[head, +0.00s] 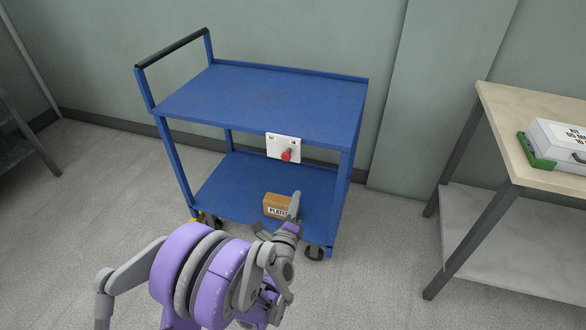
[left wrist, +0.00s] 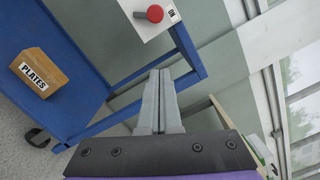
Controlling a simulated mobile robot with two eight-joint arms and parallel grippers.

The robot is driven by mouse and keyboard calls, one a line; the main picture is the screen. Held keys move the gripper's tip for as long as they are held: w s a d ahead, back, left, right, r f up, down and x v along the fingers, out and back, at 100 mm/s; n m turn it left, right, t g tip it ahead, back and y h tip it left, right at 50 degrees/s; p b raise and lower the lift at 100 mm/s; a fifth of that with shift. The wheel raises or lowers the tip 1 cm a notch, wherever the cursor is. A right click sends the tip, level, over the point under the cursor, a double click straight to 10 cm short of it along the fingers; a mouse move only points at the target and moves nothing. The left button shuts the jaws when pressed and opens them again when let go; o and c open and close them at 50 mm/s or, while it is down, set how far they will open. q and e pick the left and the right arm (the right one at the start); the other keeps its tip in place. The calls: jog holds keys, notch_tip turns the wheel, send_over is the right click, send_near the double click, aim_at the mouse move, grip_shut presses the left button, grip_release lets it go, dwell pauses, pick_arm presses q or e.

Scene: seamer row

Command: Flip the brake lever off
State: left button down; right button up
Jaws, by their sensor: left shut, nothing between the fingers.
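The brake lever with its red knob (head: 287,155) sits on a white panel (head: 274,141) on the front edge of the blue cart's top shelf. The panel has small labels at both upper corners; the right one seems to read ON. In the left wrist view the red knob (left wrist: 155,13) shows at the top, on the white panel (left wrist: 138,7), next to an ON label. My left gripper (head: 296,198) is shut and empty, below the lever and apart from it. Its closed fingers (left wrist: 160,75) point toward the cart's frame. My right gripper is not in view.
The blue cart (head: 265,95) stands near the wall, with a black-topped handle at left. A box marked PLATES (head: 277,206) is on its lower shelf, partly behind my gripper. A table (head: 505,115) with a green-and-white case (head: 556,142) stands at right.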

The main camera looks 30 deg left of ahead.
aim_at(285, 156)
pick_arm(q)
jog(key=shift+w, duration=0.1)
jog(key=w+a+r, duration=0.2)
jog(key=w+a, duration=0.5)
jog(key=w, duration=0.2)
jog(key=shift+p, duration=0.35)
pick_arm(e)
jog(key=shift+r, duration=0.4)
